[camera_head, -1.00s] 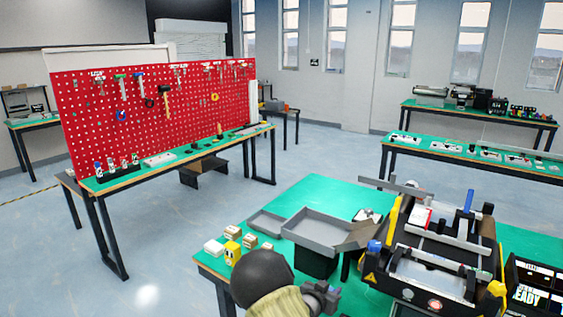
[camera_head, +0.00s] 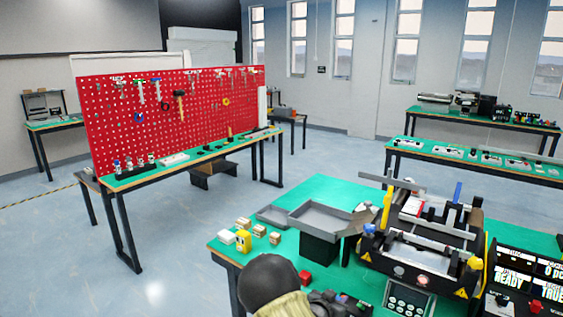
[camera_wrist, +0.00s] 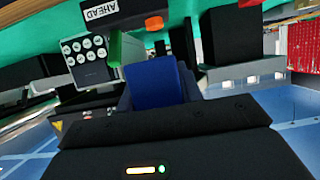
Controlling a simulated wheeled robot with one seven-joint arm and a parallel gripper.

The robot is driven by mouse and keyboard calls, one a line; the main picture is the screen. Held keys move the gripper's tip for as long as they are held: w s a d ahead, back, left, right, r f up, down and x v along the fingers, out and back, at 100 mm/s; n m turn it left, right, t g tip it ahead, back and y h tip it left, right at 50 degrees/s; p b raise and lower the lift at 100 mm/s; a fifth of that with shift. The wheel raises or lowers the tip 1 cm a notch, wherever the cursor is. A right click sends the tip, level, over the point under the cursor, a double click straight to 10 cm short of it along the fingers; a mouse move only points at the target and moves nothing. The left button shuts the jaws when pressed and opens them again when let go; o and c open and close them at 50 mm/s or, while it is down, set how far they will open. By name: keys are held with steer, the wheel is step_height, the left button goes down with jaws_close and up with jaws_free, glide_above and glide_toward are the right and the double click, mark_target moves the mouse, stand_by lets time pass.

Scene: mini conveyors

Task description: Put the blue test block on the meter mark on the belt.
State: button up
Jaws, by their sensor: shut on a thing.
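The blue test block (camera_wrist: 158,84) is held in my gripper (camera_wrist: 157,66), at the centre of the wrist view. In the head view my gripper (camera_head: 338,303) is low in the middle, in front of the conveyor; the block cannot be made out there. The mini conveyor (camera_head: 425,242) stands on the green table to the right of my gripper. I cannot make out a meter mark on the belt.
A keypad panel (camera_head: 409,297) stands in front of the conveyor, with display screens (camera_head: 530,280) to its right. A grey tray (camera_head: 321,220) stands left of the conveyor.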

steer(key=shift+s+f, duration=0.15)
steer(key=shift+f, duration=0.4)
steer(key=s+a+f+n+t+y, duration=0.1)
steer(key=s+f+n+t+y, duration=0.1)
steer(key=s+f+n+y, duration=0.5)
steer(key=s+f, duration=0.6)
steer(key=s, duration=0.2)
steer(key=shift+s+a+y, duration=0.15)
steer(key=shift+s+y, duration=0.1)
steer(key=shift+y, duration=0.15)
steer(key=shift+r+p, duration=0.8)
steer(key=shift+r, duration=0.05)
steer(key=shift+w, duration=0.15)
steer(key=shift+f, duration=0.1)
